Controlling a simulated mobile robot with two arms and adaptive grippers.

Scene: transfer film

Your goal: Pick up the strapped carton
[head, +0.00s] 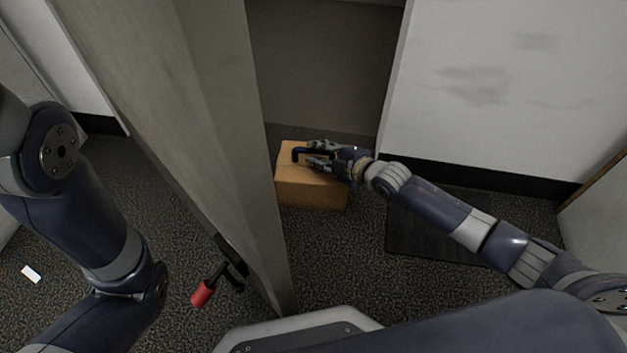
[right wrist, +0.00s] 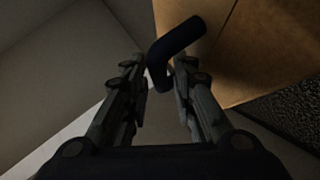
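The carton (head: 311,193) is an orange-brown box on the floor in the doorway, with a dark blue bent strap or handle (head: 298,154) on top. My right gripper (head: 314,152) is over the carton's top, reaching in from the right. In the right wrist view its two fingers (right wrist: 158,83) are apart, and the strap's bent end (right wrist: 160,72) lies between their tips, closer to the right finger. I cannot tell whether that finger touches it. The carton's face (right wrist: 260,50) fills the upper right there. My left arm shows at the left, but its gripper is out of view.
A tall grey door (head: 215,120) stands open left of the carton, with a red-ended handle (head: 203,293). A white wall (head: 500,90) stands to the right. A dark mat (head: 430,225) lies under my right arm. A small white object (head: 31,273) lies on the carpet.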

